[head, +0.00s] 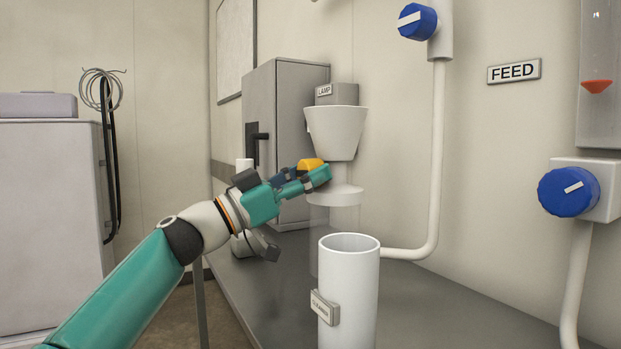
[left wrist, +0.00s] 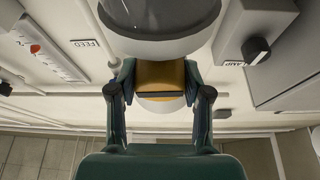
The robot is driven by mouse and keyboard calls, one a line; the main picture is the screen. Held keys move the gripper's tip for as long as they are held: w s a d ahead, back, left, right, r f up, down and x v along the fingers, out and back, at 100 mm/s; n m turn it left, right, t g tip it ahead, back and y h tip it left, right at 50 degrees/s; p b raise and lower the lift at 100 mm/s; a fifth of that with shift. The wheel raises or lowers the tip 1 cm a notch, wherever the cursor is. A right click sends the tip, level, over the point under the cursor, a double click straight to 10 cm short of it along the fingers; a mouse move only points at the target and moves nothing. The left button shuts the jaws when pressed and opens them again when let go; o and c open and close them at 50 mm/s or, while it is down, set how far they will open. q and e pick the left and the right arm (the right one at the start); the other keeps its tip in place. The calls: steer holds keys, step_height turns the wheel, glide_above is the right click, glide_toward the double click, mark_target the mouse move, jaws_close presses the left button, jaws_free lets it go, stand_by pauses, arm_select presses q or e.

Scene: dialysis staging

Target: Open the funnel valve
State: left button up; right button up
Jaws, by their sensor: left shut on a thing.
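The white funnel (head: 336,130) stands upright above a white collar and a clear vessel (head: 322,250) on the grey bench. Its yellow valve handle (head: 311,164) sits just under the cone. My left gripper (head: 318,178) reaches in from the left and is shut on this yellow handle. In the left wrist view, the yellow valve handle (left wrist: 160,76) lies between the two fingers of my left gripper (left wrist: 160,92), with the funnel (left wrist: 160,15) right beyond it. The gripper hides part of the handle. My right gripper is not in view.
A white open cylinder (head: 348,290) with a small label stands at the bench front. Blue knobs (head: 568,191) and (head: 417,22) blue knob sit on wall pipes by the FEED sign (head: 514,71). A grey cabinet (head: 287,120) stands behind the funnel.

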arm_select(q)
steer(key=n+t+y+b, duration=0.1)
steer(key=n+t, duration=0.1)
steer(key=n, duration=0.2)
steer(key=shift+a+b, duration=0.15)
steer(key=shift+b, duration=0.15)
steer(key=shift+r+n+t+y, duration=0.1)
steer(key=shift+n+t+y, duration=0.35)
steer(key=shift+n, duration=0.75)
steer(key=shift+n+t+y, duration=0.25)
steer(key=shift+n+y, duration=0.4)
steer(key=shift+n, duration=0.55)
steer(key=shift+a, duration=0.1)
steer(key=o, duration=1.2)
steer(key=shift+w, duration=0.1)
steer(key=shift+c, duration=0.2)
steer(key=v, duration=1.2)
